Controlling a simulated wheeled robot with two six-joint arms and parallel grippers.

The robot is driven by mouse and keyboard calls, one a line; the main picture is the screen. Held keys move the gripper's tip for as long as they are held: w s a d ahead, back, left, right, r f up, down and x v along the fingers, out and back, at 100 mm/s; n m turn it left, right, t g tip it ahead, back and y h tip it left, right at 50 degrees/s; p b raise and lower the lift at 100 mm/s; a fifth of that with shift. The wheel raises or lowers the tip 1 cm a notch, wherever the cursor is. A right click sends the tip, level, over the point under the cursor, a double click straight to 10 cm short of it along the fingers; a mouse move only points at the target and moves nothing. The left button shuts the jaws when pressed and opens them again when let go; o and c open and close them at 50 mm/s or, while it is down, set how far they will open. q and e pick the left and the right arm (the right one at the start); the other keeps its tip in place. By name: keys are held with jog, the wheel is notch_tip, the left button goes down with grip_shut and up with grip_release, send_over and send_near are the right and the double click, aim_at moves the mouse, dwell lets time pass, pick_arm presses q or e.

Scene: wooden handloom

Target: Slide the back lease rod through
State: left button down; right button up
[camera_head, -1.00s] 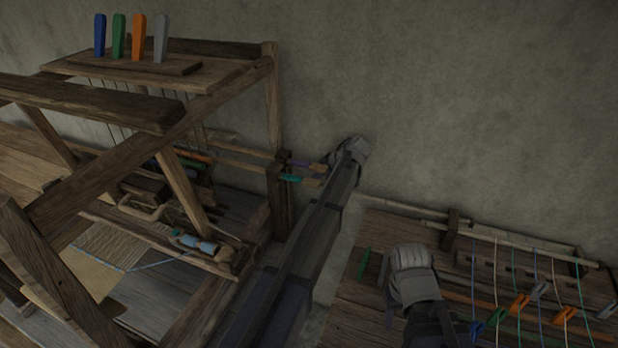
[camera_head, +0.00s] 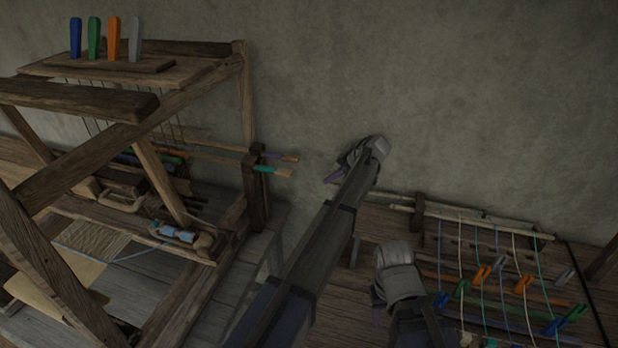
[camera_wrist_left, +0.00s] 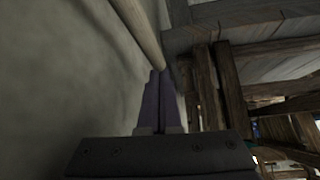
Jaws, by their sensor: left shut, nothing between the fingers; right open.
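Two lease rods stick out to the right through the loom's right-hand post (camera_head: 256,190). The back rod has a purple band near its end (camera_head: 284,157); the front rod has a teal band (camera_head: 266,169). My left gripper (camera_head: 331,179) is shut and empty, to the right of both rod ends and apart from them. Its closed fingers also show in the left wrist view (camera_wrist_left: 158,95), where a pale rod (camera_wrist_left: 138,25) passes close to the tips; I cannot tell which rod it is. My right gripper (camera_head: 376,308) is open above the right-hand table, its fingers mostly hidden.
The wooden loom (camera_head: 150,100) fills the left, with upright coloured pegs (camera_head: 95,38) on top. The plaster wall (camera_head: 430,90) runs behind everything. At the right, a table (camera_head: 350,300) holds pale rods (camera_head: 480,217), coloured strings and several clips (camera_head: 482,275).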

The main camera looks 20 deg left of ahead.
pick_arm(q)
jog(key=d, duration=1.2)
jog(key=shift+s+d, duration=0.1)
jog(key=shift+s, duration=0.1)
pick_arm(e)
jog(key=shift+d, duration=0.1)
